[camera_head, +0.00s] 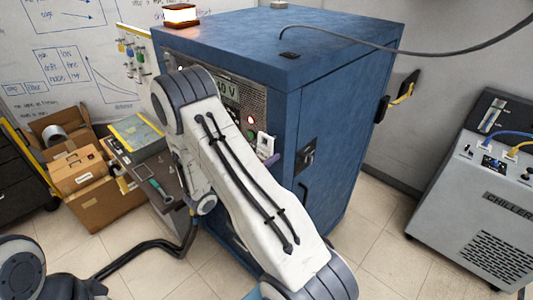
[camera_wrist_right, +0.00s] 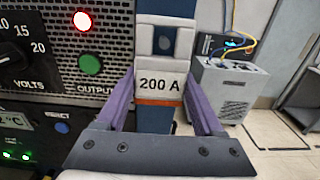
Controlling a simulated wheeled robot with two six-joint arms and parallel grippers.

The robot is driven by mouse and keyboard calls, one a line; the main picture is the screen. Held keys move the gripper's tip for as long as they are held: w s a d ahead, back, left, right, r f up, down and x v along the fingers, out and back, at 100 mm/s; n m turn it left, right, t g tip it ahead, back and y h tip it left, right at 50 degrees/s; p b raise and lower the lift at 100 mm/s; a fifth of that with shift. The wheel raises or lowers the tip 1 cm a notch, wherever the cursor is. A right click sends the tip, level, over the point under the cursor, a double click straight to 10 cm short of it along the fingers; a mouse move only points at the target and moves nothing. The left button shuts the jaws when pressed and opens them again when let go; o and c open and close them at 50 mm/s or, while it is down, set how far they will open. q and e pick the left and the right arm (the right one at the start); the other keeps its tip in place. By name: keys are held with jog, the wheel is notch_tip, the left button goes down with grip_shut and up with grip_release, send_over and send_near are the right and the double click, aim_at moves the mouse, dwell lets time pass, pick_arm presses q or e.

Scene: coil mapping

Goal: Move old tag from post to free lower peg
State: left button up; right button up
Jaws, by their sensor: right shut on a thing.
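My right gripper (camera_wrist_right: 165,95) has purple fingers on both sides of a white tag (camera_wrist_right: 160,80) marked "200 A" with an orange lower edge, and is shut on it. Behind and above the tag is a pale bracket-like piece (camera_wrist_right: 183,45) with a dark centre; I cannot tell whether the tag still touches a post there. In the head view my right gripper (camera_head: 269,157) is at the right edge of the cabinet's front panel, partly behind my arm. Several coloured tags hang on a board (camera_head: 131,52) left of the cabinet; a free lower peg cannot be made out.
The blue cabinet (camera_head: 345,130) fills the middle, with a red light (camera_wrist_right: 83,20) and green button (camera_wrist_right: 90,64) close to the gripper. A tool shelf (camera_head: 145,165) and cardboard boxes (camera_head: 85,180) stand left. A grey chiller (camera_head: 480,200) stands right, with open floor between.

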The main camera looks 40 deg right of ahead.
jog(key=shift+s+a+r, duration=0.15)
jog(key=shift+a, duration=1.35)
jog(key=shift+s+a+r, duration=0.1)
jog(key=shift+a+r, duration=0.05)
jog(key=shift+a, duration=1.35)
jog(key=shift+f, duration=0.1)
